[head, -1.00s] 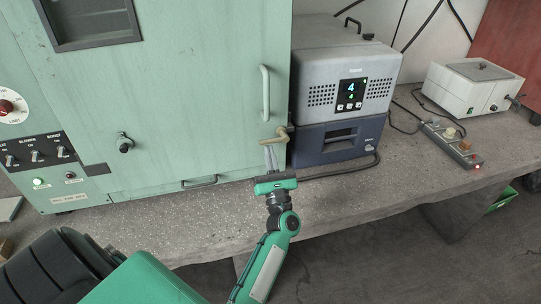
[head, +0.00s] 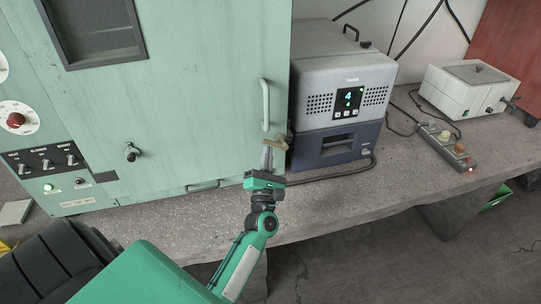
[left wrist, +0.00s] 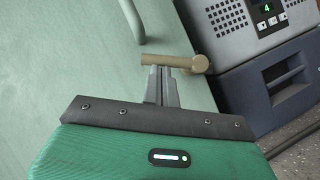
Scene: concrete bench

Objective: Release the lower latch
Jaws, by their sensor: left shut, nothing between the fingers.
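The lower latch (head: 276,141) is a short brass-coloured handle at the lower right edge of the pale green cabinet door (head: 200,110). In the left wrist view the latch (left wrist: 172,61) is a bar reaching left from a round knob end. My left gripper (head: 267,151) is shut and empty, its fingers pointing at the latch from below. In the left wrist view its fingertips (left wrist: 160,73) lie right at the underside of the bar; whether they touch it I cannot tell. My right gripper is not in view.
A pale vertical door handle (head: 265,104) is above the latch. A grey and blue device (head: 342,95) stands close to the right of the cabinet. A power strip (head: 449,147) and white box (head: 470,88) are farther right. The concrete bench front (head: 150,228) is bare.

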